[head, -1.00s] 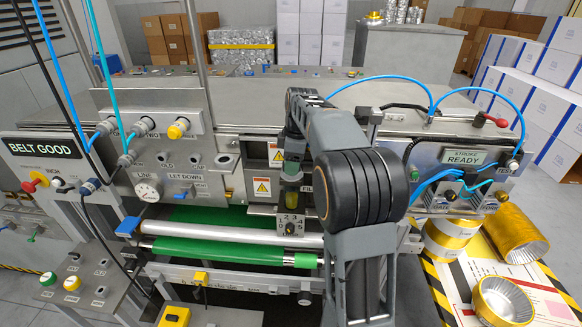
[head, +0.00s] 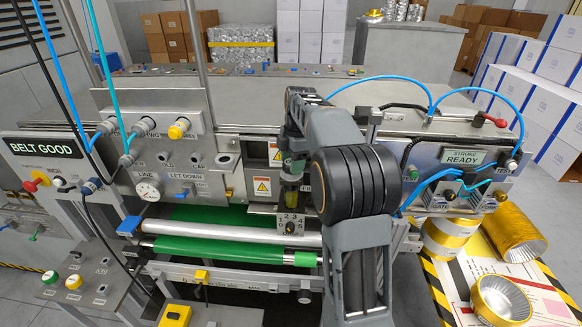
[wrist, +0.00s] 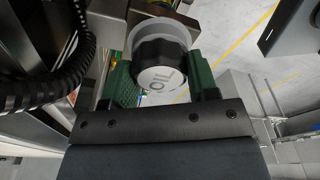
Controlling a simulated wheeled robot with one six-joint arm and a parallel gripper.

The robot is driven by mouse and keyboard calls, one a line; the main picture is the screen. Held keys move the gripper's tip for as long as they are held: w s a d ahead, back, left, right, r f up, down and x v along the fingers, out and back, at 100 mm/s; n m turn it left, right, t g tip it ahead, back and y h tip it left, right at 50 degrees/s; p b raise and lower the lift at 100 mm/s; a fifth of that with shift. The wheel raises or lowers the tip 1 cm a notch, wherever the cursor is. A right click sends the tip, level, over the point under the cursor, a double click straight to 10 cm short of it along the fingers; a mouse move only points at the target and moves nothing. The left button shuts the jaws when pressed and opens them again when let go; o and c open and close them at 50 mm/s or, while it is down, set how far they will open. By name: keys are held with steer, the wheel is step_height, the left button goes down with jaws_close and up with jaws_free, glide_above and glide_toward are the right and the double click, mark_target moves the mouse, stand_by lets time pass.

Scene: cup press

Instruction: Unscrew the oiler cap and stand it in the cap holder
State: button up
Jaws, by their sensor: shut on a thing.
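The oiler cap (wrist: 164,74) is a dark, ribbed round cap with "OIL" on its pale face. My gripper (wrist: 163,86) has its green fingers shut on either side of it. A pale grey ring (wrist: 178,30) shows just behind the cap in the wrist view. In the head view my gripper (head: 292,166) is at the top of the oiler, above its yellowish bowl (head: 291,187); the cap itself is hard to make out there. A "CAP" label (head: 197,163) is on the machine front to the left, near a round fitting (head: 226,161) that may be the cap holder; I cannot tell.
Machine knobs, a LET DOWN panel (head: 188,187) and warning plates surround the oiler. Blue hoses (head: 420,80) arch at the right. My arm hides the middle of the machine.

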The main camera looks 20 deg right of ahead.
steer(key=shift+r, duration=0.7)
stand_by(0.4)
steer(key=shift+r, duration=1)
